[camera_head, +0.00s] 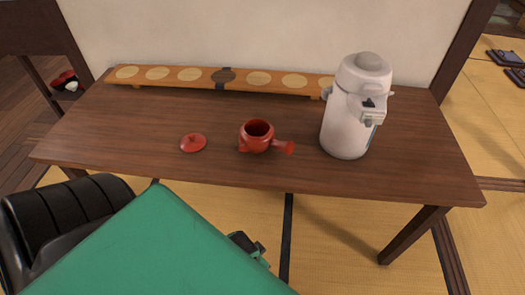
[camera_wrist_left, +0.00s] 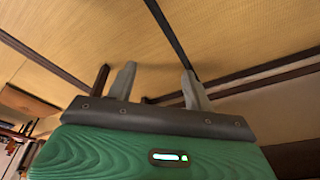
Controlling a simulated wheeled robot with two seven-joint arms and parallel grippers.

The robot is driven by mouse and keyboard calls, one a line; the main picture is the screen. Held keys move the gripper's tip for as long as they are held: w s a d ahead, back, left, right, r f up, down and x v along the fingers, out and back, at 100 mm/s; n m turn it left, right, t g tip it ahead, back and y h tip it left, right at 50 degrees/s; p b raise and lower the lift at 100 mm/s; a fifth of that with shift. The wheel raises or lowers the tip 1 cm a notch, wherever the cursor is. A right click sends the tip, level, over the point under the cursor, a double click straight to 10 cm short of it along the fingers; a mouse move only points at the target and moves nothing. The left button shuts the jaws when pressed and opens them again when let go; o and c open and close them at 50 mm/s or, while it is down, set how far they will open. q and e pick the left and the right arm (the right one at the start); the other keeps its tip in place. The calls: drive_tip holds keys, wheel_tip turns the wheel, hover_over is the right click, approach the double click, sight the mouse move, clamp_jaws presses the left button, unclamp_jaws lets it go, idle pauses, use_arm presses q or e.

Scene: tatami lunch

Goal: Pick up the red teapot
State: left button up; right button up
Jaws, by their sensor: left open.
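The red teapot (camera_head: 257,139) sits upright and open on the dark wooden table (camera_head: 90,140), in the middle toward the front edge in the head view. Its side handle points right. Its red lid (camera_head: 193,143) lies apart on the table to the left. My left gripper (camera_wrist_left: 158,70) shows in the left wrist view with its two grey fingers spread and nothing between them. It is away from the teapot, which is not visible in that view. In the head view my green and black arm parts fill the lower left and hide most of the gripper. My right gripper is not visible.
A white hot-water dispenser (camera_head: 347,115) stands just right of the teapot. A long orange-brown board with round pale spots (camera_head: 208,77) runs along the back of the table against the wall. The table is clear left of the lid. Tatami floor (camera_head: 330,225) lies in front.

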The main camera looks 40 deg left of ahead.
use_arm(q)
wheel_tip(320, 180, up, 8)
drive_tip(key=n+t+b, duration=0.1)
drive_tip(key=n, duration=0.1)
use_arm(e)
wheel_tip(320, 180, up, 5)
use_arm(q)
drive_tip(key=n+t+y, duration=0.3)
drive_tip(key=n+t, duration=0.8)
drive_tip(key=n, duration=1.2)
approach(274, 147)
drive_tip(key=x, duration=0.5)
drive_tip(key=shift+w+d+f, duration=0.2)
drive_tip(key=shift+w+f, duration=0.15)
drive_tip(key=shift+w+a, duration=0.2)
drive_tip(key=shift+w, duration=0.45)
drive_tip(key=x, duration=0.4)
drive_tip(key=shift+w+a, duration=0.25)
drive_tip(key=shift+c, duration=0.9)
drive_tip(key=shift+r, duration=0.1)
clamp_jaws()
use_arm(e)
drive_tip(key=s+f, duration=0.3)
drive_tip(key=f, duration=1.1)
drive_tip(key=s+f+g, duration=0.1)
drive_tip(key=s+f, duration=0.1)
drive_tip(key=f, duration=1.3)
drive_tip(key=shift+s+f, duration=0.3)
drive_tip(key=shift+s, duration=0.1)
